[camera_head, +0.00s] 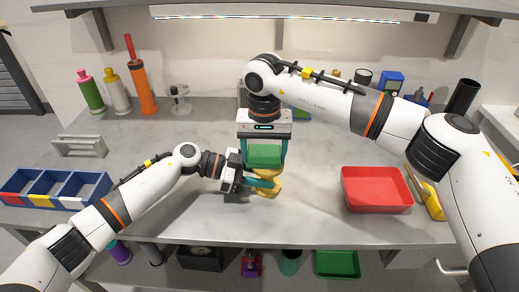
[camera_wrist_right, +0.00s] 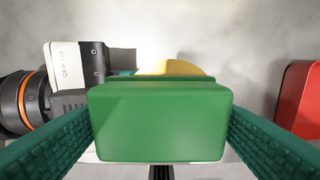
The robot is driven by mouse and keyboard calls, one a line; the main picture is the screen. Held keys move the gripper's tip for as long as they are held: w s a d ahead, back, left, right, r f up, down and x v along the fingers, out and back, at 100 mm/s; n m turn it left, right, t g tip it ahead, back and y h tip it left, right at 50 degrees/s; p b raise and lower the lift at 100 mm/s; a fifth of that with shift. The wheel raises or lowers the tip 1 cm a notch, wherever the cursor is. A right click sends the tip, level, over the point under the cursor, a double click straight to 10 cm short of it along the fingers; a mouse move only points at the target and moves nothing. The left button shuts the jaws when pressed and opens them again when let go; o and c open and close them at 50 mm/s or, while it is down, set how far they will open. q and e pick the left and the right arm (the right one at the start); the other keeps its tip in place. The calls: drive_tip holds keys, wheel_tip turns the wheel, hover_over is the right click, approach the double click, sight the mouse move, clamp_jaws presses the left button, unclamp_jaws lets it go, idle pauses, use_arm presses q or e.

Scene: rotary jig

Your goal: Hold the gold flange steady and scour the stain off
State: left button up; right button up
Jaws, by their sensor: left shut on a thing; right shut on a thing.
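The gold flange (camera_head: 268,190) stands near the middle of the table; its top edge also shows in the right wrist view (camera_wrist_right: 172,67), behind a green block. My left gripper (camera_head: 264,182) reaches in from the left, its teal fingers shut on the flange. My right gripper (camera_head: 264,163) points down from above, shut on the green scouring block (camera_head: 265,154), which fills the middle of the right wrist view (camera_wrist_right: 160,122). The block is over the flange; I cannot tell whether they touch. No stain can be seen; the block and fingers hide much of the flange.
A red tray (camera_head: 377,204) lies to the right, beside a yellow item (camera_head: 431,202). A blue divided bin (camera_head: 95,204) and a grey rack (camera_head: 80,148) are at the left. Several bottles, including an orange one (camera_head: 143,90), stand at the back left. The table's front edge is close to the flange.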

drive_tip(key=shift+s+d+r, duration=0.1)
drive_tip(key=shift+s+d, duration=0.1)
drive_tip(key=shift+d, duration=0.9)
drive_tip(key=shift+s+d, duration=0.2)
drive_tip(key=shift+d, duration=0.9)
drive_tip(key=shift+r, duration=3.05)
wheel_tip(320, 180, up, 3)
drive_tip(key=shift+f, duration=0.1)
drive_tip(key=shift+f, duration=3.6)
